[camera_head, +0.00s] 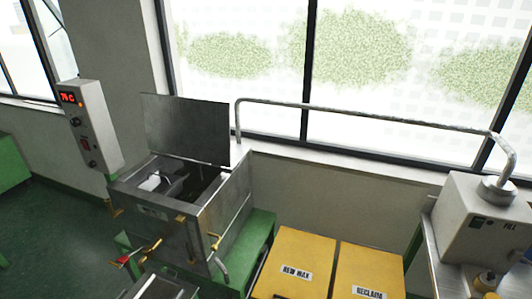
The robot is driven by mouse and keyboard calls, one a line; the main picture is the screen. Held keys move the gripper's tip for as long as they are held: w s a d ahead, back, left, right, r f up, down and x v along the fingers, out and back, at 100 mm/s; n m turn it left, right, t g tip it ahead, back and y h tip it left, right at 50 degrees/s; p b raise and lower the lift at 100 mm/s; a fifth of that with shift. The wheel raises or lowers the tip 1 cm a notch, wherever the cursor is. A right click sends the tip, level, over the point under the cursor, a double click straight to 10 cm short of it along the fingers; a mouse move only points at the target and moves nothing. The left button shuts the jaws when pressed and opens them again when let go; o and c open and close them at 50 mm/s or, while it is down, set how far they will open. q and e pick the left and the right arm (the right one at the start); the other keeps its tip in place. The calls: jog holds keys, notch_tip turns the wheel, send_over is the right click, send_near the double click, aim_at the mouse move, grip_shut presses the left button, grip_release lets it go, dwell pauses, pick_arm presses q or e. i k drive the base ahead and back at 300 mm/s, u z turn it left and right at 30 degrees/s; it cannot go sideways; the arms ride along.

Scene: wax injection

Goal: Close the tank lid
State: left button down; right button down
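The metal tank (232,208) stands left of the middle on a green stand. Its flat grey lid (186,130) is open and stands nearly upright along the tank's back edge. The tank's open top shows a dark inside with a pale piece and some metal parts; I cannot tell exactly what they are. Neither of my grippers shows in the head view.
A grey control box (88,124) with a red display stands left of the lid. A pipe (370,111) runs from behind the tank to a white unit (487,222) at right. Yellow bins (293,262) stand right of the tank. A red-handled valve (124,262) sits at front left.

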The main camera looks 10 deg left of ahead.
aim_at(194, 129)
jog(key=z, duration=0.1)
jog(key=k, duration=1)
jog(key=u, duration=1.55)
jog(key=i, duration=0.65)
jog(key=u, duration=0.45)
jog(key=i, duration=0.75)
jog(key=z, duration=0.5)
jog(key=i, duration=0.75)
jog(key=z, duration=1.55)
jog(key=i, duration=0.2)
jog(key=u, duration=2.05)
